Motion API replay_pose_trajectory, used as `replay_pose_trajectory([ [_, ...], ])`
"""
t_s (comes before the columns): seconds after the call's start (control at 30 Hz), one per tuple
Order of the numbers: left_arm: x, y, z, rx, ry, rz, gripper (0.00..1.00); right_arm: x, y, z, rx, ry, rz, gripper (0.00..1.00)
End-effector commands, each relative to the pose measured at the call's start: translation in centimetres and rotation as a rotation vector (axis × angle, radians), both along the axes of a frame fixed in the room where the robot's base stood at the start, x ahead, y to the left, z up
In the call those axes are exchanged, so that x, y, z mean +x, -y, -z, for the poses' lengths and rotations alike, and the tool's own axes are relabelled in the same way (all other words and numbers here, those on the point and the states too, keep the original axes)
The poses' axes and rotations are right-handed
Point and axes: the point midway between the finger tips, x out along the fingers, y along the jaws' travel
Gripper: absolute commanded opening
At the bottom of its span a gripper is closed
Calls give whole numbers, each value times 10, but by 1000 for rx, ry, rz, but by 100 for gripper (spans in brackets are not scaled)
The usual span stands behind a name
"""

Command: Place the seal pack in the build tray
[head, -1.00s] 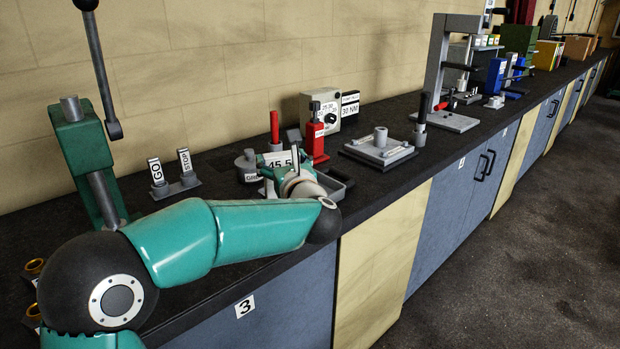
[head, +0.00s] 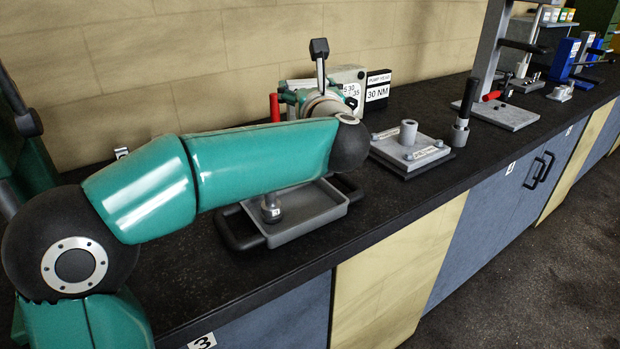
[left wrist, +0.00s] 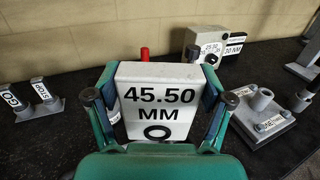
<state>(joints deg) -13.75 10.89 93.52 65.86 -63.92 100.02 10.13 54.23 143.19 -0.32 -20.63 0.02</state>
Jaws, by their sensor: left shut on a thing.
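The seal pack (left wrist: 158,72) is a white block marked 45.50 MM with a black ring, upright in the left wrist view. My left gripper (left wrist: 158,98) is shut on it, one finger at each side. In the head view the gripper (head: 312,100) is behind my wrist and the pack is mostly hidden. The build tray (head: 322,224), a shallow grey tray with black handles, sits on the bench below and in front of my forearm. A small grey cylindrical part (head: 271,208) stands in its left part. My forearm hides its back left. My right gripper is out of view.
A grey fixture plate (head: 412,157) with a post stands right of the tray. A 30 NM sign (head: 378,90) and a dial box (left wrist: 210,44) stand at the back.

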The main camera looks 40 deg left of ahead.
Motion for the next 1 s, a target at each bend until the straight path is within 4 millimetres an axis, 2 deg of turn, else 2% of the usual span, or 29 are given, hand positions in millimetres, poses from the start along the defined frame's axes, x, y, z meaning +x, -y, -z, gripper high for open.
replay_pose_trajectory([
  [0.03,1,1,14,3,-7,3,46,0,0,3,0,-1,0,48],
  [0.4,6,7,110,3,-9,13,46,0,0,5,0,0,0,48],
  [0.5,6,7,127,2,-6,15,46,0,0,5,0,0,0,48],
  [0.77,6,8,147,1,-4,16,46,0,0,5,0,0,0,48],
  [1.0,6,8,178,1,-4,15,46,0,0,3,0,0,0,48],
])
